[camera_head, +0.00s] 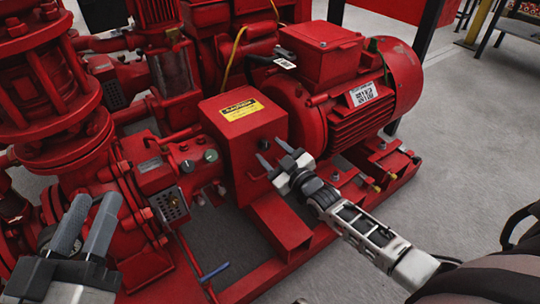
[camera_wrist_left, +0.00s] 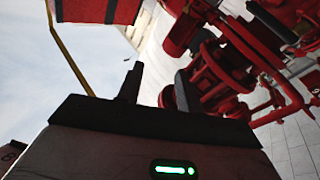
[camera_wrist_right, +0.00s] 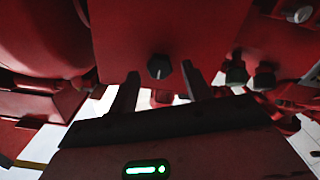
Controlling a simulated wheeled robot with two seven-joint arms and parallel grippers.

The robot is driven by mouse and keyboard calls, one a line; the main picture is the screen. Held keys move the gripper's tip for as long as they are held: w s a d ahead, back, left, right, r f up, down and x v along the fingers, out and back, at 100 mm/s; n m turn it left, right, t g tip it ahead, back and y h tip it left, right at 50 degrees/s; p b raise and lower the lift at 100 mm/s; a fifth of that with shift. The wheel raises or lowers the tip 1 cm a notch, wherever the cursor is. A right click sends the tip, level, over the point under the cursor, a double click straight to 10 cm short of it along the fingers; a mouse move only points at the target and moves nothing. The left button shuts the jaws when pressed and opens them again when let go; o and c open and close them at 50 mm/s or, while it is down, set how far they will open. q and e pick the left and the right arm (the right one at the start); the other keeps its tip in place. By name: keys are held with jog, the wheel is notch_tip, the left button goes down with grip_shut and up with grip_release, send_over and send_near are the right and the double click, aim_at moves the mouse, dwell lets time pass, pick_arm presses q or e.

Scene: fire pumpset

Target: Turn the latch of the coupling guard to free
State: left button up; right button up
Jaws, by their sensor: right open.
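The coupling guard (camera_head: 225,150) is a red box with a yellow label, between the pump and the red motor. Its latch (camera_head: 263,144) is a small dark knob on the guard's front face. In the right wrist view the latch (camera_wrist_right: 159,67) shows as a dark knob with a lighter mark, ahead of the fingertips and between them. My right gripper (camera_head: 274,154) is open and empty, close in front of the guard face; contact cannot be told. It also shows in the right wrist view (camera_wrist_right: 160,80). My left gripper (camera_head: 97,199) is open and empty at the lower left.
The red motor (camera_head: 345,110) stands right of the guard. Red pump pipework and a flange (camera_head: 75,155) fill the left. A red base frame (camera_head: 278,222) runs below the guard. Grey floor (camera_head: 460,130) is clear at the right.

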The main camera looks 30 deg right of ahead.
pick_arm(q)
jog(key=shift+w+r+m+h, duration=0.1)
jog(key=shift+r+m+h, duration=0.25)
jog(key=shift+r, duration=0.2)
pick_arm(e)
jog(key=shift+w+a, duration=0.1)
jog(key=shift+w, duration=0.5)
jog(key=c, duration=1)
